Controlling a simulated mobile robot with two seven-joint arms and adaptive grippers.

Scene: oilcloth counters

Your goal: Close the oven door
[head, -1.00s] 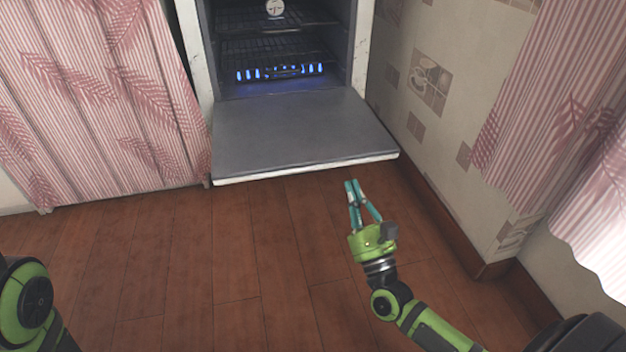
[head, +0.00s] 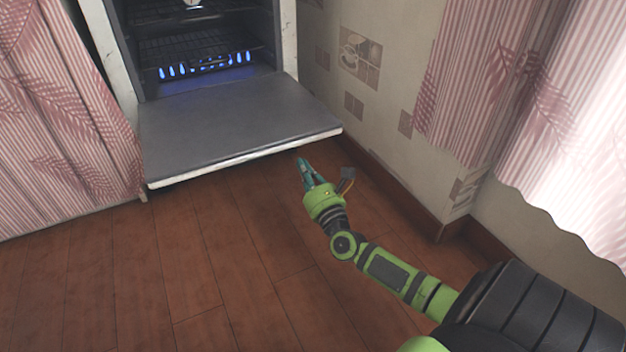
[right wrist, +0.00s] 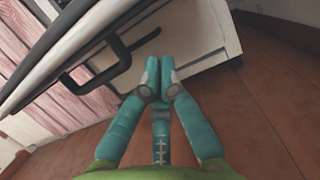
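The oven door (head: 235,120) is swung down and lies about level, with its grey inner face up, in front of the open oven (head: 205,45). My right gripper (head: 304,166) is just below and in front of the door's front edge, near its right corner. In the right wrist view the teal fingertips (right wrist: 159,68) are together with nothing visible between them. The door (right wrist: 40,55) shows there edge-on at the upper left, with its black handle (right wrist: 122,62) beside the fingertips; I cannot tell if they touch. My left gripper is out of view.
Blue flames burn under the oven racks (head: 195,42). A pink curtain (head: 60,130) hangs left of the oven. A tiled wall (head: 375,90) stands close on the right, with another curtain (head: 480,70). The wooden floor (head: 180,270) in front is clear.

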